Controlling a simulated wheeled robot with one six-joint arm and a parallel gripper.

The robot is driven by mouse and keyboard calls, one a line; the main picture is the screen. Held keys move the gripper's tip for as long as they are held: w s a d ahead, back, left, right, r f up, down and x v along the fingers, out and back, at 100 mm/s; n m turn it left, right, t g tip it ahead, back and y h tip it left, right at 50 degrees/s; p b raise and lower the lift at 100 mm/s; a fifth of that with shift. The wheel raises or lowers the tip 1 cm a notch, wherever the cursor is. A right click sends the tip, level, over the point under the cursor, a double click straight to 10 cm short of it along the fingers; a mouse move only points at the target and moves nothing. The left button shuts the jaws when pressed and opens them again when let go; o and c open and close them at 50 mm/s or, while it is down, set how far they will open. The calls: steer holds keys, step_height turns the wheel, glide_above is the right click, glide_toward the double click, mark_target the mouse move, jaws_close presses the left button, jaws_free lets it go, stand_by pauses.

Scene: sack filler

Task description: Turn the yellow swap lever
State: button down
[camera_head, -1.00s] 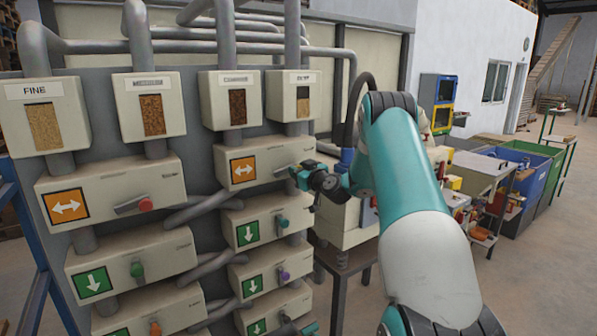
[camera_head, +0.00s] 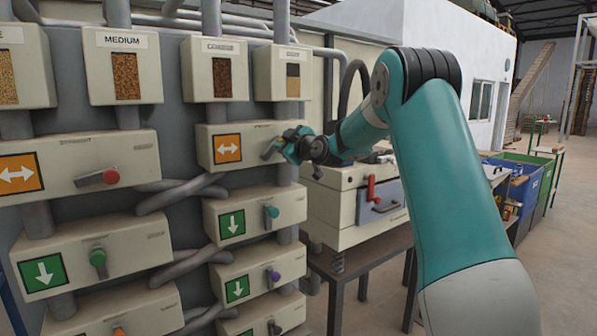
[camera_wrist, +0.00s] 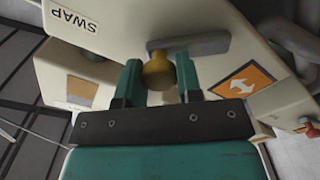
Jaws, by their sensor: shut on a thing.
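The yellow swap lever's round knob (camera_wrist: 159,72) sits between the two teal fingers of my gripper (camera_wrist: 160,80) in the wrist view. Its grey lever arm (camera_wrist: 195,46) lies against the cream box front, beside an orange double-arrow sign (camera_wrist: 240,80). The box (camera_wrist: 140,22) bears the label SWAP. In the head view, my gripper (camera_head: 296,146) is at the right end of the upper-right box (camera_head: 245,165) with an orange arrow sign (camera_head: 227,148). There my gripper hides the yellow knob, and only part of the grey lever shows.
A similar box with a red-knobbed lever (camera_head: 111,177) is at the left. Below are boxes with green (camera_head: 98,257), teal (camera_head: 272,212) and purple (camera_head: 274,275) knobs. Grain windows and pipes stand above.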

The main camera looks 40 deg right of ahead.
steer(key=a+n+b, duration=0.1)
steer(key=n+b, duration=0.1)
steer(key=b, duration=0.2)
steer(key=a+n+b, duration=0.1)
steer(key=n+b, duration=0.1)
steer(key=b, duration=0.2)
steer(key=shift+r+n+b, duration=0.2)
steer(key=shift+n+b, duration=0.1)
steer(key=shift+n, duration=0.1)
steer(key=a+n+b, duration=0.1)
steer(key=n+b, duration=0.1)
steer(key=b, duration=0.1)
steer(key=a+r+n+b, duration=0.1)
steer(key=n+b, duration=0.1)
steer(key=b, duration=0.1)
steer(key=shift+w+a+n, duration=0.15)
steer(key=shift+n, duration=0.25)
steer(key=shift+r, duration=0.1)
steer(key=c, duration=0.8)
jaws_free()
steer(key=s+b, duration=0.1)
steer(key=s, duration=0.4)
steer(key=s+a+b, duration=0.1)
steer(key=s+b, duration=0.1)
steer(key=s, duration=0.4)
steer(key=s+b, duration=0.2)
steer(key=s, duration=0.4)
steer(key=shift+s+a, duration=0.15)
steer(key=shift+s, duration=0.05)
